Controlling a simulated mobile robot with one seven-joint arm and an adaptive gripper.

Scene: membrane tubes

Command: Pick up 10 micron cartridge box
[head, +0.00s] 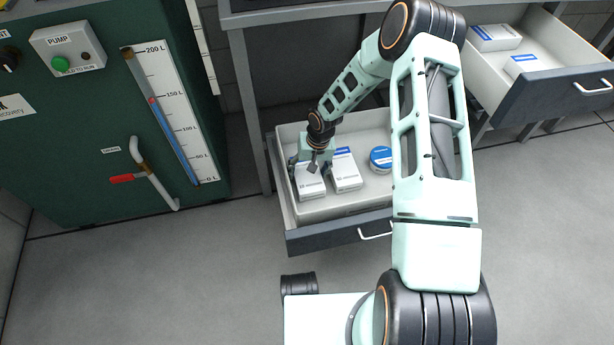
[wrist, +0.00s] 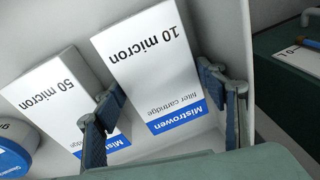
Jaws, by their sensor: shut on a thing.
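The 10 micron cartridge box (wrist: 150,60) is white with a blue "Mistrowen" band. It lies between the two fingers of my gripper (wrist: 161,85) in the wrist view, one finger on each side. My gripper is shut on it. In the head view the box (head: 310,184) is at the left end of the open lower drawer (head: 336,210), with my gripper (head: 311,166) over its far part. I cannot tell whether the box still touches the drawer floor.
A white 50 micron box (head: 345,172) stands just right of the held box; it also shows in the wrist view (wrist: 62,98). A round blue-and-white container (head: 381,158) is further right. The drawer's walls are close by. Another open drawer (head: 548,82) is at upper right.

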